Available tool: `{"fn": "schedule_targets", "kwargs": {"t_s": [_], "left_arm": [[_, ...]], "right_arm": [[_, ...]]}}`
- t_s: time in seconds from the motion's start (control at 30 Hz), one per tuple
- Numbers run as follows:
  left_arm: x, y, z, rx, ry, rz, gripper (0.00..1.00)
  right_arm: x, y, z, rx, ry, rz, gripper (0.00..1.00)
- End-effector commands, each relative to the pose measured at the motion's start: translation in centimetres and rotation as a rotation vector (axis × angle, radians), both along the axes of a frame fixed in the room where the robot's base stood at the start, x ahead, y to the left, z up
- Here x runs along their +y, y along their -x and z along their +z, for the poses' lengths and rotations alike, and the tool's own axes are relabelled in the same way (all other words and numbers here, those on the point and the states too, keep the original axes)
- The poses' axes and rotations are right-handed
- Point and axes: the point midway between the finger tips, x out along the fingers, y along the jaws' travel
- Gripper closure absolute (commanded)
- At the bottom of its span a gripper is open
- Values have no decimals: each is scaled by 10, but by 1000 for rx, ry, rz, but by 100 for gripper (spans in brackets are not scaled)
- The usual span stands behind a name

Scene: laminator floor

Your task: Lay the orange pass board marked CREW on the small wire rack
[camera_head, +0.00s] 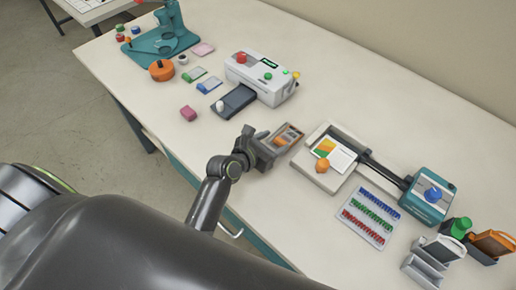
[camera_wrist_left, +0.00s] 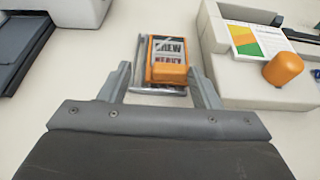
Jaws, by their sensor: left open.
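The orange pass board (camera_head: 280,141) marked CREW lies on the table side nearest my left arm. It shows larger in the left wrist view (camera_wrist_left: 169,74), with a white label. Under it is a small grey rack (camera_head: 293,130), whose edges stick out past the board in the left wrist view (camera_wrist_left: 158,90). The board appears to rest on the rack, a little toward its right side. My left gripper (camera_wrist_left: 158,66) is open, with one finger on each side of the board and rack. I see gaps beside the board, so it is not gripped. My right gripper is out of view.
A cream press (camera_head: 318,178) with an orange knob stands just right of the rack. A white laminator (camera_head: 262,76) with a dark tray is behind to the left. A pin tray (camera_head: 369,216) and a teal box (camera_head: 428,195) sit to the right.

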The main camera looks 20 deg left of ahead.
Motion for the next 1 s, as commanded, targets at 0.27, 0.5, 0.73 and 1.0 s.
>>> {"fn": "schedule_targets", "kwargs": {"t_s": [0.27, 0.5, 0.73, 1.0], "left_arm": [[17, 46, 19, 0, -2, 1, 43], [30, 81, 35, 0, -3, -1, 43], [35, 96, 42, 1, 0, -2, 43], [35, 96, 43, 0, 0, -2, 43]], "right_arm": [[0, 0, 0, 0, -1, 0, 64], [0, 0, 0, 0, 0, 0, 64], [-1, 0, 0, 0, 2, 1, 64], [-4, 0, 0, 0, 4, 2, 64]]}}
